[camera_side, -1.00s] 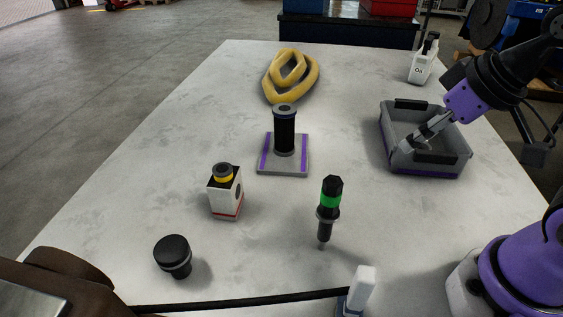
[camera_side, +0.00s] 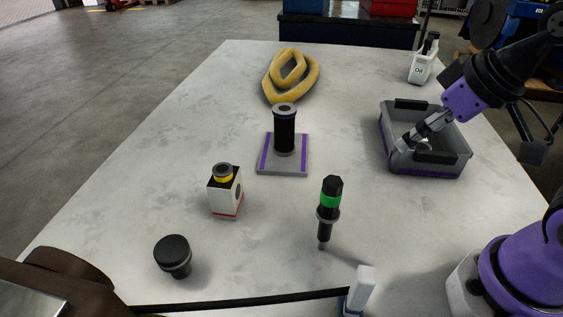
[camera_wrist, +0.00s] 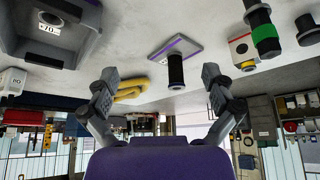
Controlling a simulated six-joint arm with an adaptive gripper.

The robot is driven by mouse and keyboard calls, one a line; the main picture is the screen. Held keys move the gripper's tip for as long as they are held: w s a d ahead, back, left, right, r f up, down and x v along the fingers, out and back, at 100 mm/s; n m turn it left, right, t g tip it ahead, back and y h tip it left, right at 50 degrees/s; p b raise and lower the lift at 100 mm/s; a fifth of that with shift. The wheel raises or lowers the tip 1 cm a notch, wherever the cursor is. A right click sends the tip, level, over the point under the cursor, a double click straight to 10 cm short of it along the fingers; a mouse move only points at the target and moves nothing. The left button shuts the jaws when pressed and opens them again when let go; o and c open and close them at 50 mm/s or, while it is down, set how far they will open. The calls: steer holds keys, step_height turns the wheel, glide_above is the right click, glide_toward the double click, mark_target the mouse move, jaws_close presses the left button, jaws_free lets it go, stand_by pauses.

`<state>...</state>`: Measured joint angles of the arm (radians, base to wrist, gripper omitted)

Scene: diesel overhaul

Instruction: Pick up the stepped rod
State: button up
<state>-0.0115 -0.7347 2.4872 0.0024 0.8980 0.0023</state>
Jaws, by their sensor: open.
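The stepped rod appears to be the black piece with a green band and a narrower lower end (camera_side: 329,212). It stands upright on the table, front of centre, and shows at the upper right of the wrist view (camera_wrist: 264,33). My gripper (camera_side: 412,138) is at the grey tray on the right, apart from the rod. In the wrist view my gripper's fingers (camera_wrist: 160,73) are spread wide with nothing between them. In the side view the fingertips are small, and their exact height over the tray cannot be told.
The grey tray (camera_side: 384,132) lies below my gripper. A black spool (camera_side: 284,132) stands on a purple-striped plate (camera_side: 297,168). A white box with a yellow ring (camera_side: 226,196), a black knob (camera_side: 173,254), yellow hose (camera_side: 271,84) and oil bottle (camera_side: 420,70) stand around; the table between is clear.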

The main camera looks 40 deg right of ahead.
steer(key=w+a+r+n+y, duration=0.1)
steer(key=w+a+n, duration=0.1)
steer(key=w+a, duration=0.45)
steer(key=n+g+y, duration=0.2)
steer(key=n, duration=0.3)
glide_toward(176, 250)
step_height(176, 250, down, 2)
steer(key=x, duration=0.5)
steer(key=shift+w+a+f, duration=0.1)
steer(key=shift+a, duration=0.15)
steer(key=x, duration=0.5)
steer(key=shift+w+f, duration=0.25)
steer(key=shift+r, duration=0.1)
steer(key=c, duration=1.6)
